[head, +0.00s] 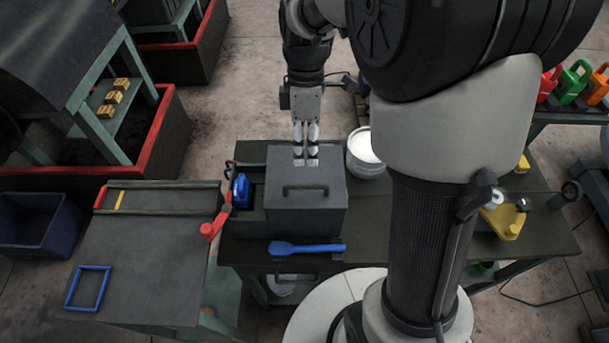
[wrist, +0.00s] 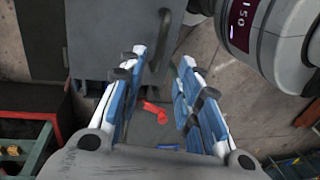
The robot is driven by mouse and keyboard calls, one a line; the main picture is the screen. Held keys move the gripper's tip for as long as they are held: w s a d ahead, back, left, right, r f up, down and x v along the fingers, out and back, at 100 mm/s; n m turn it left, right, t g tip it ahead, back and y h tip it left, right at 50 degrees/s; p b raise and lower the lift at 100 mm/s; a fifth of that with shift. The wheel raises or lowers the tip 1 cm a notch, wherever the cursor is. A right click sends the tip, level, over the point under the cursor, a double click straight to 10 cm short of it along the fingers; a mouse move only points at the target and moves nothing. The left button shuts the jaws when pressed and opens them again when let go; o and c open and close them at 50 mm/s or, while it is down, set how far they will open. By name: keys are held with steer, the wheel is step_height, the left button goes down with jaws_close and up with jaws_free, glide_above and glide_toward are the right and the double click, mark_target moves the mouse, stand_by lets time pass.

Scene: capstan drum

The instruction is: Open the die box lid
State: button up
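The die box (head: 305,220) is a dark grey box on the workbench. Its flat lid lies closed on top, with a dark bar handle (head: 306,188) across its front half. My gripper (head: 306,160) points down over the rear part of the lid, behind the handle. In the wrist view my gripper (wrist: 163,60) is open, its two blue-padded fingers apart with nothing between them. The handle (wrist: 160,38) shows there just beyond the fingertips, on the grey lid. I cannot tell how high the tips are above the lid.
A white bucket (head: 365,155) stands right of the box and a blue bottle (head: 241,190) left of it. A red-ended lever (head: 210,231) is at the left. A blue tool (head: 306,248) lies in front. The side table (head: 145,260) holds a blue frame (head: 88,287).

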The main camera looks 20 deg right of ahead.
mark_target(306, 185)
steer(key=f, duration=0.3)
steer(key=s+f, duration=0.1)
steer(key=f, duration=0.2)
steer(key=s+f, duration=0.1)
steer(key=f, duration=0.2)
steer(key=shift+a+f+b, duration=0.25)
steer(key=shift+a+b, duration=0.05)
steer(key=shift+b, duration=0.1)
steer(key=shift+w, duration=0.1)
jaws_close()
